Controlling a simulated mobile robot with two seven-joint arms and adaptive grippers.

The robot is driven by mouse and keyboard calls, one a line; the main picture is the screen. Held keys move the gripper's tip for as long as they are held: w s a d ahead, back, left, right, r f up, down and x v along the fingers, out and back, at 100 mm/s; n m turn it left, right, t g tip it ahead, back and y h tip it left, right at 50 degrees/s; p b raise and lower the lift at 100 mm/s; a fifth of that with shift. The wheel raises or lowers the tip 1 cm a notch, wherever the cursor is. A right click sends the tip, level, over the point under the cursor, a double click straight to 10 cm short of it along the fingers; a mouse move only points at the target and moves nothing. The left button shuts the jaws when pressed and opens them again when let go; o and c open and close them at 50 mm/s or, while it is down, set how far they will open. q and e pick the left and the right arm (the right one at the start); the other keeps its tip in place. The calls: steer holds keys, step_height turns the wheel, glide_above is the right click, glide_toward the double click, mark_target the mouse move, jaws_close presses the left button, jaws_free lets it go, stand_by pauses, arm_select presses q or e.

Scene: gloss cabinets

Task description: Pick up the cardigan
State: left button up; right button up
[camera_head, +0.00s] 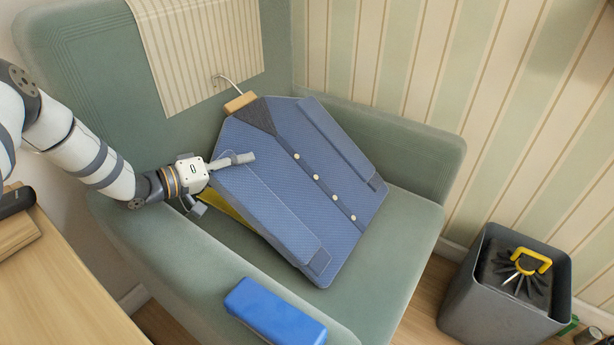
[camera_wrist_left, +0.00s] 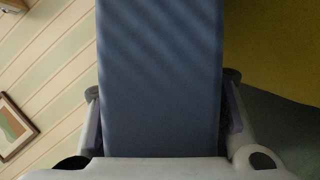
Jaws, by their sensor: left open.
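The blue cardigan (camera_head: 300,180) leans on the seat of a green armchair, with a row of buttons down its front and a hanger with a metal hook at its top. My left gripper (camera_head: 222,180) is at the cardigan's left edge, one finger over its front face. In the left wrist view the cardigan's blue edge (camera_wrist_left: 160,80) lies between the two open fingers (camera_wrist_left: 162,115). I cannot tell whether the fingers touch it. My right gripper is not in view.
The armchair (camera_head: 415,230) has a striped cloth (camera_head: 200,50) over its back. A blue case (camera_head: 275,312) rests on its front left arm. Something yellow (camera_head: 232,209) lies behind the cardigan. A grey bin (camera_head: 500,290) stands at right, and a wooden table (camera_head: 60,285) at left.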

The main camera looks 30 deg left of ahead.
arm_select(q)
steer(key=shift+w, duration=0.15)
jaws_close()
steer(key=shift+r, duration=0.15)
